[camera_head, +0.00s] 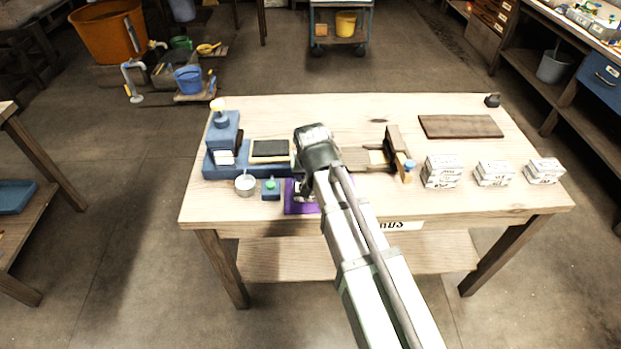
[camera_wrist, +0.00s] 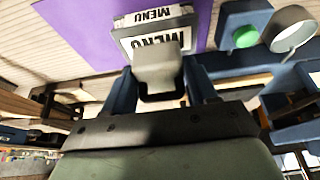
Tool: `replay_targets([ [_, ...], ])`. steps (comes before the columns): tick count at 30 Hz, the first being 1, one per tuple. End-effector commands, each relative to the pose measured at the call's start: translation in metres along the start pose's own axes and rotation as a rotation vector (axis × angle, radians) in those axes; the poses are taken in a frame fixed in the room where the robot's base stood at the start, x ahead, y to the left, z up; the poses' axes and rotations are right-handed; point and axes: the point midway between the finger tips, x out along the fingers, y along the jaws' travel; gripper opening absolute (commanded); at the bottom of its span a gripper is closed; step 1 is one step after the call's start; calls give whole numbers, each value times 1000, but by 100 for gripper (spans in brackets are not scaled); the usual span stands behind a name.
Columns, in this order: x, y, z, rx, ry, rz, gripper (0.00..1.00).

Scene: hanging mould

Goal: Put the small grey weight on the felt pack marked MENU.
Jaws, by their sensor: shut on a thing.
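The small grey weight (camera_wrist: 158,68) is between the two dark blue fingers of my gripper (camera_wrist: 162,88) in the wrist view, and the gripper is shut on it. The felt pack marked MENU (camera_wrist: 153,18) is right by the weight, on a purple mat (camera_wrist: 80,25). The weight covers part of the pack's larger MENU label; I cannot tell whether it touches the pack. In the head view the arm hides the weight, the fingers and most of the pack; part of the purple mat (camera_head: 294,206) shows.
A green button box (camera_head: 270,188) and a metal cup (camera_head: 245,186) stand left of the mat. A blue press (camera_head: 222,145) is at the table's left. A wooden clamp (camera_head: 395,150), stacked white packs (camera_head: 441,171), a brown board (camera_head: 460,126) and a dark weight (camera_head: 492,100) are to the right.

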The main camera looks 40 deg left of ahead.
Motion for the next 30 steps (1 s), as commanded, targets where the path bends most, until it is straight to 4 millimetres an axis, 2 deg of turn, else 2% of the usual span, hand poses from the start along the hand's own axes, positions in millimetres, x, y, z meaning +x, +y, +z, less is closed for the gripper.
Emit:
replay_targets([
  [5,17,0,7,0,0,0,18],
  [18,21,0,9,0,1,0,18],
  [19,21,0,9,0,1,0,60],
  [26,21,0,8,0,1,0,82],
  [30,21,0,8,0,1,0,83],
])
